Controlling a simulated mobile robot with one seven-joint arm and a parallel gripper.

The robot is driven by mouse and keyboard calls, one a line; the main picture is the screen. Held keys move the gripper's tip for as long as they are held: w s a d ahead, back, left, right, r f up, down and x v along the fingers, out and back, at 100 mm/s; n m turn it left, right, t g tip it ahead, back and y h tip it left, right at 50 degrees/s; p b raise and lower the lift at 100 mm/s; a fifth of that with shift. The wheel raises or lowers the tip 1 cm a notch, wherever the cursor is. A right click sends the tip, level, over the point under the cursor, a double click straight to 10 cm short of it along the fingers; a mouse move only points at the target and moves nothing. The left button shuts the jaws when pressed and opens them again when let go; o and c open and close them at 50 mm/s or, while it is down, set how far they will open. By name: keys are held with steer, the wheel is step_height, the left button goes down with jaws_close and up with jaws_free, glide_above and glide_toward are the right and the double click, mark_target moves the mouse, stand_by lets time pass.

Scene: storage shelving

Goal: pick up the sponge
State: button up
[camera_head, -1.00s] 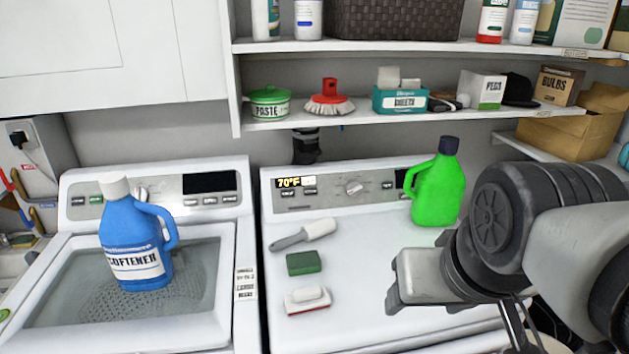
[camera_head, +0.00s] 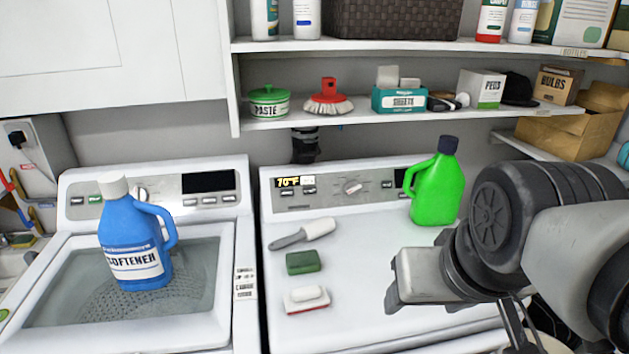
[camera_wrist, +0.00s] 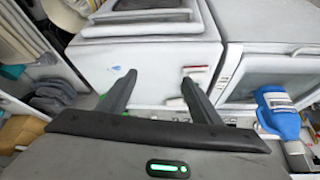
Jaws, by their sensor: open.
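The green sponge (camera_head: 303,262) lies flat on the white top of the right-hand machine (camera_head: 375,250), in the head view. It lies between a grey-handled, white-ended tool (camera_head: 305,234) and a red and white brush (camera_head: 306,299). My gripper (camera_wrist: 158,78) is open in the wrist view, its two dark fingers apart with nothing between them. In the head view my arm's end is to the right of the sponge, well apart from it, and the fingers are not clearly seen. I cannot make out the sponge in the wrist view.
A green jug (camera_head: 436,188) stands at the back of the machine, close to my arm. A blue softener jug (camera_head: 133,235) stands on the left machine's lid. A loaded shelf (camera_head: 350,115) overhangs behind.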

steer(key=o, duration=0.6)
steer(key=shift+w+r, duration=0.2)
steer(key=shift+r, duration=0.05)
steer(key=shift+c, duration=0.2)
steer(key=o, duration=0.3)
steer(key=shift+g+y, duration=0.4)
steer(key=shift+g, duration=0.3)
steer(key=w+r, duration=0.1)
steer(key=w, duration=0.2)
steer(key=w+a+r, duration=0.1)
steer(key=w+r, duration=0.1)
steer(key=w, duration=0.1)
steer(key=w+a+r, duration=0.1)
steer(key=w, duration=0.3)
steer(key=shift+a+r, duration=0.2)
steer(key=shift+r, duration=0.15)
steer(key=n+g+p, duration=0.1)
steer(key=n+g, duration=0.2)
steer(key=g, duration=0.1)
glide_above(303, 258)
step_height(303, 258, down, 13)
steer(key=shift+h, duration=0.4)
step_height(303, 258, down, 12)
steer(key=shift+d, duration=0.15)
steer(key=shift+w+a+f+p, duration=0.15)
steer(key=shift+f+p, duration=0.5)
steer(key=shift+f, duration=1.95)
